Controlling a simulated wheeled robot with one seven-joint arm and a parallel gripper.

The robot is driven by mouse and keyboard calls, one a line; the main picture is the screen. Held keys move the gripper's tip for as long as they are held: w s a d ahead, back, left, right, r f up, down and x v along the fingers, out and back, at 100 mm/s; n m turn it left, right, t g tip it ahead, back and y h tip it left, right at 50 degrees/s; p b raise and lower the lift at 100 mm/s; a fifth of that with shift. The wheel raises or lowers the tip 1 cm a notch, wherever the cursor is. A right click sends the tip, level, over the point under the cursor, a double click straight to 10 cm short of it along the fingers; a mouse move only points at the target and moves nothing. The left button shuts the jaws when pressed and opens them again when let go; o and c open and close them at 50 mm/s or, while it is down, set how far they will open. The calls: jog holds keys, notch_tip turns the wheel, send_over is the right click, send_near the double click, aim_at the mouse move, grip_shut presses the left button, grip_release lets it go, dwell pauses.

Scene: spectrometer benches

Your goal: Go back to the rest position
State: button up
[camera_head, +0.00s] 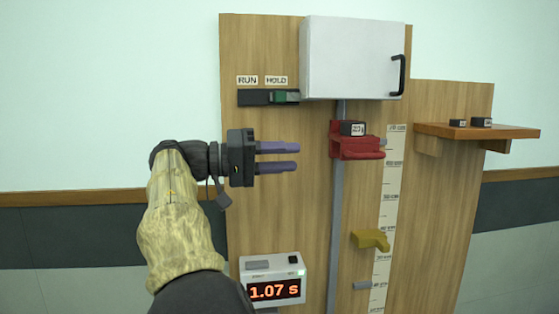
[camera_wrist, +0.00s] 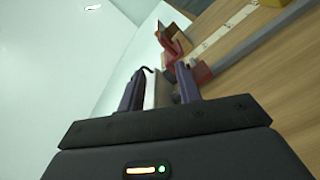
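My gripper (camera_head: 278,158) is at the left of the wooden board, pointing right, with its two purple fingers apart and nothing between them. The white box and the red carriage (camera_wrist: 168,42) appear beyond the fingertips there. A small dark labelled block (camera_head: 352,128) sits on the red carriage.
A white box (camera_head: 350,58) with a black handle is at the top. A yellow bracket (camera_head: 371,239) and a scale (camera_head: 391,180) are right of the rail (camera_head: 337,215). A timer (camera_head: 273,280) reads 1.07 s. A wooden shelf (camera_head: 480,132) holds two small blocks.

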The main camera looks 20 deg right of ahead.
jog(key=w+d+f+n+t+y+b, duration=0.1)
jog(key=w+d+f+n+t+y, duration=0.2)
jog(key=f, duration=0.7)
jog(key=d+f+n+y+b, duration=0.1)
jog(key=d+f+n+y, duration=0.3)
jog(key=f, duration=0.7)
jog(key=s+f+n+t+y, duration=0.1)
jog(key=s+f+n+y, duration=0.2)
jog(key=f, duration=1)
jog(key=s+a+f+m+y+b, duration=0.1)
jog(key=s+a+f+y, duration=0.3)
jog(key=s+a+f, duration=0.2)
jog(key=s+a+f+t+y+b, duration=0.1)
jog(key=s+a+f+y+b, duration=0.1)
jog(key=s+a+f, duration=0.4)
jog(key=s+f+y, duration=0.1)
jog(key=s+f, duration=0.3)
jog(key=f, duration=0.1)
jog(key=shift+m+y, duration=0.4)
jog(key=shift+f, duration=0.1)
